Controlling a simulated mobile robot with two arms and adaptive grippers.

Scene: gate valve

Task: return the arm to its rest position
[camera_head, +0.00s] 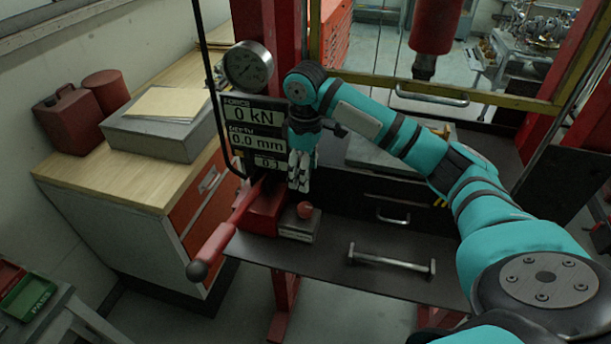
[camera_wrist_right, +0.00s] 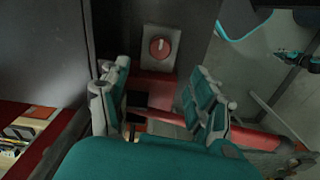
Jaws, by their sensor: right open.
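My right arm (camera_head: 400,135) comes in from the lower right and reaches across to the press. My right gripper (camera_head: 299,185) points down in front of the display panel, just above and left of a round red knob (camera_head: 305,209) on a small grey block. In the right wrist view the two teal-padded fingers (camera_wrist_right: 158,108) stand apart with nothing held between them. The red knob (camera_wrist_right: 160,47) shows beyond them on its grey plate, apart from the fingers. A red lever (camera_head: 222,238) with a dark ball end slopes down to the left; its bar crosses behind the fingers in the wrist view.
A pressure gauge (camera_head: 248,66) and a display (camera_head: 255,125) reading 0 kN and 0.0 mm stand close to the gripper. A yellow frame bar (camera_head: 450,90) and red posts surround the arm. A wooden-topped cabinet (camera_head: 150,180) is at left. A metal handle (camera_head: 392,262) sits on the dark shelf.

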